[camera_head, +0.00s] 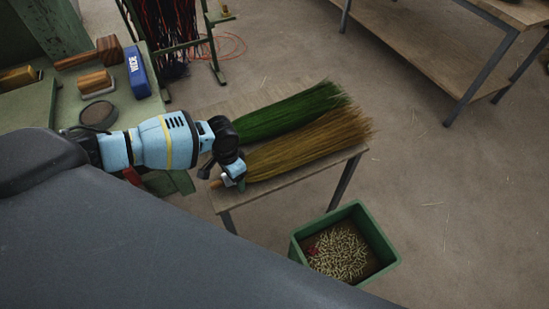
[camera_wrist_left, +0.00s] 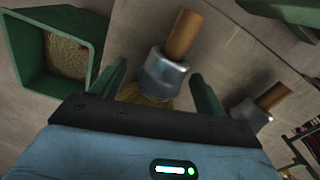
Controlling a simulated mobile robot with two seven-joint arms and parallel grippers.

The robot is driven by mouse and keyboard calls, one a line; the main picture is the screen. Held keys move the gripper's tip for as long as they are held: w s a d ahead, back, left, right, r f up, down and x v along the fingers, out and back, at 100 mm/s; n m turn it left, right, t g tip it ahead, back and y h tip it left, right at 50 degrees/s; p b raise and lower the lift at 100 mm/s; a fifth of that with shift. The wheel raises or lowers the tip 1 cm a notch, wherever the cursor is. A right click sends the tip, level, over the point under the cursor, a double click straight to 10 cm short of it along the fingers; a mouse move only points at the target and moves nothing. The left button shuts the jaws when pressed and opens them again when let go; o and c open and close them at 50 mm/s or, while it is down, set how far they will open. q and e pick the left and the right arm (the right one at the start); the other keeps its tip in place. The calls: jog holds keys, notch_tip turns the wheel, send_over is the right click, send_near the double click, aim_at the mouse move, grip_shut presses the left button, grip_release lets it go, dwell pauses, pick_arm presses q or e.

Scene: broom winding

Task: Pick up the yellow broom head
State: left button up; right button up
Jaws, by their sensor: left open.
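The yellow broom head (camera_head: 315,143) lies on a small wooden bench, with its bristles pointing right. My left gripper (camera_head: 235,180) is at its bound left end. In the left wrist view, the yellow broom's metal collar (camera_wrist_left: 165,76) and short wooden stub (camera_wrist_left: 185,34) show beyond and between the two open fingers of my left gripper (camera_wrist_left: 158,70). I cannot tell whether the fingers touch the collar. Part of the bound end is hidden by the gripper in the head view. My right gripper is not in view.
A green broom head (camera_head: 290,112) lies right beside the yellow one on the bench (camera_head: 285,182). A green crate (camera_head: 379,232) of small pale pieces stands on the floor below. A worktable with brushes and a blue box (camera_head: 137,72) is at left.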

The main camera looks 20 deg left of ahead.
pick_arm(q)
jog(key=shift+f, duration=0.15)
jog(key=c, duration=1.2)
jog(key=shift+c, duration=0.2)
